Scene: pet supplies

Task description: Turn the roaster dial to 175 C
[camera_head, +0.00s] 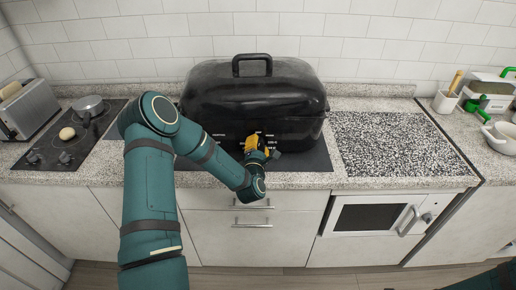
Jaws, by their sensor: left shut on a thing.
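The black roaster (253,98) stands on a dark mat on the counter, its lid down. White markings show along the front of its base, too small to read. My left gripper (256,144), with yellow fingers, reaches to the lower front of the roaster and is shut on the dial there. The dial itself is hidden by the fingers, so I cannot tell its setting. My right gripper is not in view; only a dark piece of my arm shows at the bottom right edge.
A cooktop with a small pot (88,104) and a toaster (28,106) are at the left. A speckled board (390,145) lies right of the roaster. An oven (375,217) is below.

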